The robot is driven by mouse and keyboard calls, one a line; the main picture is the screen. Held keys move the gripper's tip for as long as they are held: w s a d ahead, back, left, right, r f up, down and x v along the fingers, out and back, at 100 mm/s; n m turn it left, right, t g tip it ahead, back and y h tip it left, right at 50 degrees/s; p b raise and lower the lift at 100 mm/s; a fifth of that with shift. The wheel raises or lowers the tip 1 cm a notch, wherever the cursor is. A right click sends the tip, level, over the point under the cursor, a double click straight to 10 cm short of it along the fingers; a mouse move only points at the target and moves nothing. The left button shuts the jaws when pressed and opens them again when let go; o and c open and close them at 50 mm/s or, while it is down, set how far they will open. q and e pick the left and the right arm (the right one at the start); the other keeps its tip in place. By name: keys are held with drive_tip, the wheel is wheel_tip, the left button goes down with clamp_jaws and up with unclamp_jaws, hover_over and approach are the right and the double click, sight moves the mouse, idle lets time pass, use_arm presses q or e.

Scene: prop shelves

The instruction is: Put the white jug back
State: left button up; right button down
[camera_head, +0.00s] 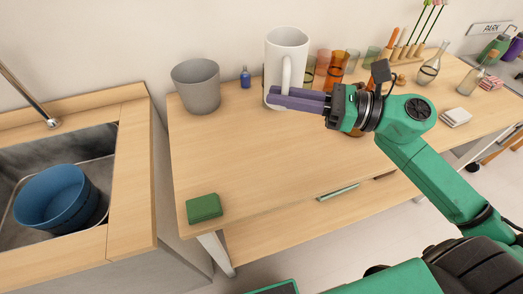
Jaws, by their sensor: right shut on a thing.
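The white jug (287,48) is upright at the back of the wooden table (240,160), left of a row of glasses. My right gripper (278,97) reaches in from the right. Its purple fingers lie across the lower front of the jug by its handle and are shut on the jug. I cannot tell whether the base of the jug touches the table, as the fingers hide part of it. My left gripper is not in view.
A grey bucket (196,88) and a small blue bottle (245,77) stand left of the jug. Glasses (336,68) and a flask (430,68) stand to the right. A green sponge (204,208) lies at the front left. The table's middle is clear. A blue tub (50,195) sits in the sink.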

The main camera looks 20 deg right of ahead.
drive_tip(key=f, duration=1.1)
drive_tip(key=d+f, duration=0.1)
drive_tip(key=f, duration=0.5)
drive_tip(key=shift+s+p, duration=0.1)
drive_tip(key=shift+p, duration=0.25)
drive_tip(key=shift+f, duration=0.35)
drive_tip(key=shift+a+f, duration=0.1)
drive_tip(key=shift+a, duration=0.05)
drive_tip(key=c, duration=1.3)
unclamp_jaws()
drive_tip(key=shift+f, duration=0.1)
drive_tip(key=o, duration=0.4)
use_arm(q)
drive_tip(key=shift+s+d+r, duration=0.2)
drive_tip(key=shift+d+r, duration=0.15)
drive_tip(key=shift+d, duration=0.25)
